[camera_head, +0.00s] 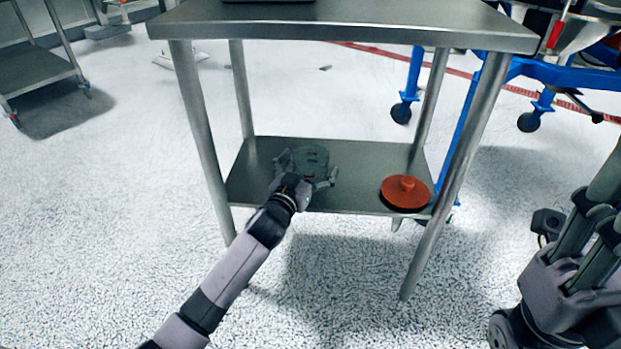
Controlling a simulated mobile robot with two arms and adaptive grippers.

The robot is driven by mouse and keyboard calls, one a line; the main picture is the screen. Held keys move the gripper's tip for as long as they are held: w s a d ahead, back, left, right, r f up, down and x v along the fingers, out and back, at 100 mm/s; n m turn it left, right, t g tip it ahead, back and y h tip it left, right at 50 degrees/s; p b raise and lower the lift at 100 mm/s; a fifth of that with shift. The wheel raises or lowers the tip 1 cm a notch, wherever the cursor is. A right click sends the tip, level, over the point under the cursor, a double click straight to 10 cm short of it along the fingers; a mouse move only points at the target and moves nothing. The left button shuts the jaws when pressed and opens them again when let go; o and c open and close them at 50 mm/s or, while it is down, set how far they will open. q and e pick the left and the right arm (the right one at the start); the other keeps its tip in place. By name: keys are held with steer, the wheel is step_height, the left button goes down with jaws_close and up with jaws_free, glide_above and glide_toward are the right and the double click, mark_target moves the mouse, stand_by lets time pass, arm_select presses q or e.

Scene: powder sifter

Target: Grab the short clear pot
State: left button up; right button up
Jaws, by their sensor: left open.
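The short clear pot (312,155) looks like a dark greenish, see-through round shape on the lower shelf of the steel table. My left gripper (306,168) reaches in over the front edge of that shelf. It is open, with its fingers spread at the near side of the pot, one to each side. The gripper hides part of the pot, and I cannot tell whether the fingers touch it.
A round orange-red lid with a knob (405,194) lies on the lower shelf (362,185), right of the pot. The table top (350,22) and its legs frame the shelf. A blue wheeled frame (545,75) stands behind at right. Another steel table (35,68) is far left.

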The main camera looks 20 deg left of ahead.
arm_select(q)
steer(key=shift+w, duration=0.1)
steer(key=c, duration=1.2)
steer(key=shift+c, duration=0.5)
steer(key=shift+r, duration=0.15)
